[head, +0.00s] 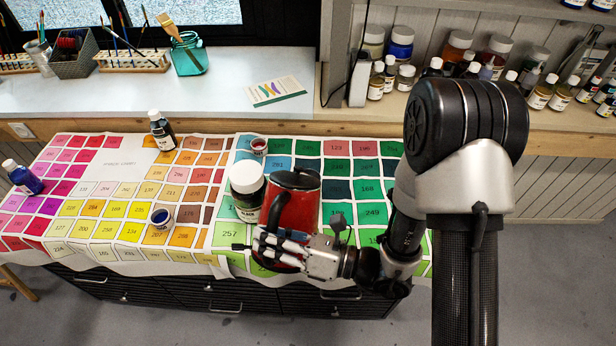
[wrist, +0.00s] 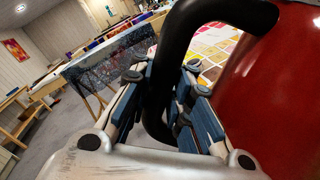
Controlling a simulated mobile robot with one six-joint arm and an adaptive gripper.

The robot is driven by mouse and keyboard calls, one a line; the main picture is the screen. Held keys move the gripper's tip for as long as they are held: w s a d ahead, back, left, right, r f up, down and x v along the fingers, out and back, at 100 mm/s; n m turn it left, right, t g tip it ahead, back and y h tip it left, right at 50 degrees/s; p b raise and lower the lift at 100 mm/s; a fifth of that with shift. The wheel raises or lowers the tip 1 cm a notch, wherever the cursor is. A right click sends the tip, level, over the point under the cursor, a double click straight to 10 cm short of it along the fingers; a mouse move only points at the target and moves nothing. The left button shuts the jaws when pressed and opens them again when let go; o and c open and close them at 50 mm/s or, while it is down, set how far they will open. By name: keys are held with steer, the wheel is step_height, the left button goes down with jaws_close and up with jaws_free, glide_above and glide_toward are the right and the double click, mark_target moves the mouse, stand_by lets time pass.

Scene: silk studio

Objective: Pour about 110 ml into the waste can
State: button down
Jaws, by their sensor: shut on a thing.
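A red jug or kettle (head: 298,214) with a dark top and a black handle is near the front of the colour-chart cloth. Its red body fills the right of the wrist view (wrist: 282,90), beside the black handle (wrist: 215,18). My gripper (head: 268,243) comes from the right, in front of the red body, with its fingers at the handle. In the wrist view my gripper (wrist: 172,95) is shut around the handle. The jug looks roughly upright; I cannot tell whether its base touches the cloth. I cannot make out a waste can in either view.
A black paint jar (head: 247,192) with a white lid stands close left of the jug. A small open pot (head: 259,146) is behind. Bottles (head: 162,130) and another pot (head: 161,218) stand on the cloth (head: 115,190). Brushes and a teal jar (head: 189,56) are on the back ledge.

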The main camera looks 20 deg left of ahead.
mark_target(282, 205)
steer(key=shift+w+r+m+p, duration=1.5)
steer(key=shift+w+m+p, duration=0.25)
steer(key=shift+m+p, duration=0.15)
steer(key=w+r+p, duration=0.1)
steer(key=r+m+p, duration=0.1)
steer(key=shift+w+r+m+p, duration=0.3)
steer(key=shift+w+r+p, duration=0.05)
steer(key=shift+p, duration=0.05)
steer(key=shift+w+d+r+m+p, duration=0.1)
steer(key=shift+w+r+m+p, duration=0.8)
steer(key=shift+w+r+p, duration=0.25)
steer(key=shift+w+r+m+p, duration=0.35)
steer(key=shift+w+r+p, duration=0.05)
steer(key=shift+w+p, duration=0.3)
steer(key=shift+w+r+m+p, duration=0.35)
steer(key=shift+w+p, duration=0.25)
steer(key=shift+w, duration=0.1)
steer(key=shift+w+r+m+p, duration=0.3)
steer(key=shift+w+r+p, duration=0.1)
steer(key=shift+w+p, duration=0.3)
steer(key=shift+w+r+m+p, duration=0.4)
steer(key=shift+w+p, duration=0.3)
steer(key=shift+w, duration=0.05)
steer(key=shift+w+r+m+p, duration=0.3)
steer(key=shift+w+p, duration=0.1)
steer(key=shift+p, duration=0.05)
